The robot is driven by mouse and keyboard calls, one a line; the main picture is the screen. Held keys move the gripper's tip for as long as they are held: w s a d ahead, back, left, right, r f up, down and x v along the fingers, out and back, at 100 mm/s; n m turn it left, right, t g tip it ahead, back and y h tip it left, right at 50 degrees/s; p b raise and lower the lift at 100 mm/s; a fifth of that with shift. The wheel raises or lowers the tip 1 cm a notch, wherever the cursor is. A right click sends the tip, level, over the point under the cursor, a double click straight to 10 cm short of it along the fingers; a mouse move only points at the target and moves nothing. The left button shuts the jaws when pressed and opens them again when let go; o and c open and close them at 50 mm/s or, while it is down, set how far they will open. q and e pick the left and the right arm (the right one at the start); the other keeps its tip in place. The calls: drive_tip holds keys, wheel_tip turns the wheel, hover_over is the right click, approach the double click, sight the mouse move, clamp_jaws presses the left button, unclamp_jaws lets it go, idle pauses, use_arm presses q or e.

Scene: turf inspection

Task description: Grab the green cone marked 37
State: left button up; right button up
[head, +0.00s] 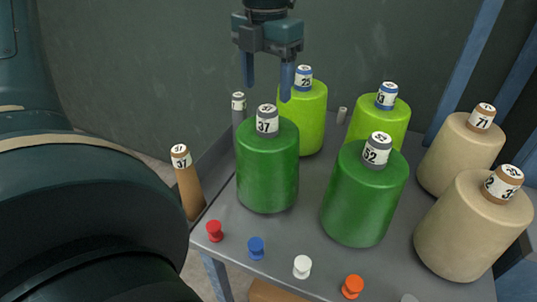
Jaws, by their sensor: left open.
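The dark green cone marked 37 (267,168) stands upright on the grey table (305,215), left of the middle. Its grey top carries a white label reading 37. My left gripper (267,86) is open, fingers pointing down, with nothing between them. It appears above and behind the cone in the head view; the exact gap is hard to judge. A second dark green cone, marked 52 (362,195), stands to the right of the first. My right gripper is not in view.
Light green cones marked 25 (311,118) and 13 (388,121) stand behind. Beige cones, one marked 71 (456,156), stand at right. A brown tube marked 37 (188,190) is at left. Red (214,231), blue (256,248), white (302,267) and orange (352,287) pegs line the front edge.

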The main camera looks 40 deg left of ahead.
sight(268, 108)
use_arm(q)
wheel_tip(268, 108, down, 8)
drive_tip(key=shift+w+r, duration=0.15)
drive_tip(key=shift+r, duration=0.05)
drive_tip(key=shift+c, duration=0.3)
clamp_jaws()
idle(0.6)
drive_tip(key=shift+w+r, duration=0.1)
drive_tip(key=shift+r, duration=0.15)
